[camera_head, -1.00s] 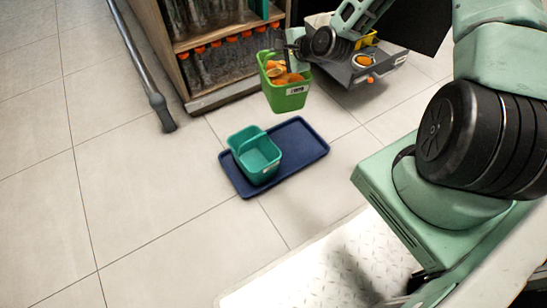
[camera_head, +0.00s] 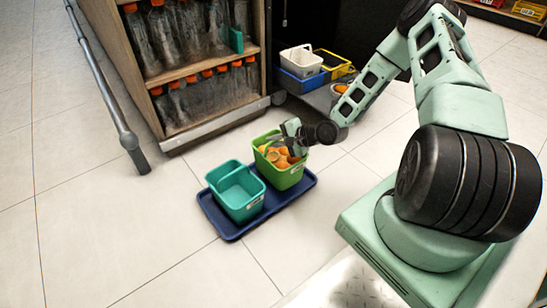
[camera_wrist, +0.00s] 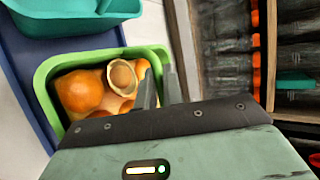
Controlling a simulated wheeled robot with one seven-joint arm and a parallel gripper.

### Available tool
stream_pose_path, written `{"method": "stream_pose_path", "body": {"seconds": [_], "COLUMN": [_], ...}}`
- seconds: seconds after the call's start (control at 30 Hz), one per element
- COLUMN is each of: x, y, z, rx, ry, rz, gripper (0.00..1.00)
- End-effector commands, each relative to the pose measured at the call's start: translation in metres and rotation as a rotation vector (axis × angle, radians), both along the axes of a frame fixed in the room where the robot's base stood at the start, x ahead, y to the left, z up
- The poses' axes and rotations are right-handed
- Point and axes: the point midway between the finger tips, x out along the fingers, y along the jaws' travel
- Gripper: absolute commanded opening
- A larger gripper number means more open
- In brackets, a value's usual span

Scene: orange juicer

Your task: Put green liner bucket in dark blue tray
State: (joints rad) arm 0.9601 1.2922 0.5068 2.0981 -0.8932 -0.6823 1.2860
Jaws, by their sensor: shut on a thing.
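The green liner bucket (camera_head: 291,177) holds several orange pieces and is at the right part of the dark blue tray (camera_head: 226,229). In the head view it appears in or just above the tray; I cannot tell if its base touches. My gripper (camera_head: 299,151) is shut on the bucket's rim on its far right side. In the wrist view the green bucket (camera_wrist: 44,92) lies beyond the fingers of my gripper (camera_wrist: 160,90), with oranges inside. The dark blue tray (camera_wrist: 22,75) shows beside it. A teal bucket (camera_head: 240,205) stands in the tray's left part.
A wooden shelf (camera_head: 215,117) with orange-capped bottles stands behind. A grey metal rail (camera_head: 105,90) runs along the left. A low cart with a white bin (camera_head: 300,60), a blue bin and a yellow bin is at the back. The floor left of the tray is clear.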

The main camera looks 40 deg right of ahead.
Motion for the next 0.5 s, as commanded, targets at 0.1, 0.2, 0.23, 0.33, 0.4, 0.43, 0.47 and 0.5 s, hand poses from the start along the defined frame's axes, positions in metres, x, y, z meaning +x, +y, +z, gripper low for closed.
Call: {"method": "stream_pose_path", "body": {"seconds": [0.1,0.2,0.23,0.33,0.4,0.43,0.47,0.5], "x": [0.001,0.001,0.001,0.001,0.001,0.001,0.001,0.001], "y": [0.0,0.0,0.0,0.0,0.0,0.0,0.0,0.0], "z": [-0.01,-0.024,-0.028,-0.038,-0.038,-0.037,-0.037,-0.036], "rx": [0.0,-0.001,0.0,0.0,-0.001,-0.001,-0.001,-0.001], "ry": [-0.004,-0.004,-0.005,-0.005,-0.006,-0.006,-0.006,-0.006], "rz": [0.0,-0.001,-0.001,-0.001,0.0,0.0,0.0,0.0], "gripper": [0.0,0.0,0.0,0.0,0.0,0.0,0.0,0.0]}}
